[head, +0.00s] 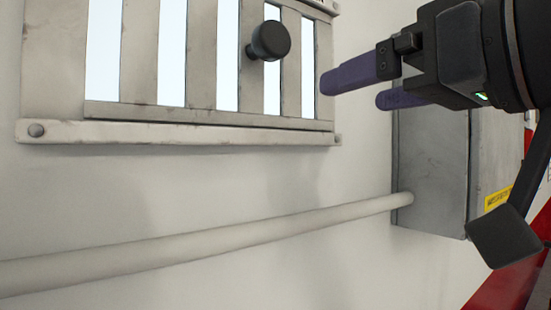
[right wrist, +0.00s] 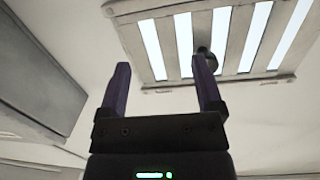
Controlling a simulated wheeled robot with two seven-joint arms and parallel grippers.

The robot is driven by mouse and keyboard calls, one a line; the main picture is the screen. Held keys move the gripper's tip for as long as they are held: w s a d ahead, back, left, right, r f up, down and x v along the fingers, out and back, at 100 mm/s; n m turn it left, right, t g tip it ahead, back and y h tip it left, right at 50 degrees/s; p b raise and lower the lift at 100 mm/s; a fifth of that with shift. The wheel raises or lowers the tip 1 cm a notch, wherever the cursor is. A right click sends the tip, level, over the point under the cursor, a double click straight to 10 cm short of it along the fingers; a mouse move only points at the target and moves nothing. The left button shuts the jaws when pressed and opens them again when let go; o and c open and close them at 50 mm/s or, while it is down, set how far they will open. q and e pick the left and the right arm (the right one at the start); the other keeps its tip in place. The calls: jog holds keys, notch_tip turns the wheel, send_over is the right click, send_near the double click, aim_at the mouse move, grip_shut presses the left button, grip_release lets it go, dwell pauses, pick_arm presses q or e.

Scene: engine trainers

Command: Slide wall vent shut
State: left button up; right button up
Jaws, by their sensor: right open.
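The wall vent (head: 210,115) is a grey metal frame with upright slats at the upper left of the head view. Bright gaps show between the slats, so it stands open. Its round black knob (head: 270,40) sticks out near the vent's right side. My right gripper (head: 352,92) is open and empty, with purple fingers, just right of and lower than the knob in the head view. In the right wrist view the vent (right wrist: 230,70) is beyond the fingers, and the knob (right wrist: 209,60) is partly hidden by the right-hand finger. My left gripper is not in view.
A grey metal box (head: 430,165) with a yellow label is on the wall below my right gripper. A pale pipe (head: 220,240) runs from it leftward under the vent. Red and white striping shows at the far right. The wall between vent and pipe is bare.

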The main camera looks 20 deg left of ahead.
jog(key=n+y, duration=0.1)
send_near(278, 38)
jog(key=a, duration=0.1)
jog(key=p+x, duration=0.4)
jog(key=x, duration=0.6)
jog(key=shift+w+d, duration=0.2)
jog(key=shift+w, duration=0.1)
jog(key=shift+c, duration=0.3)
grip_shut()
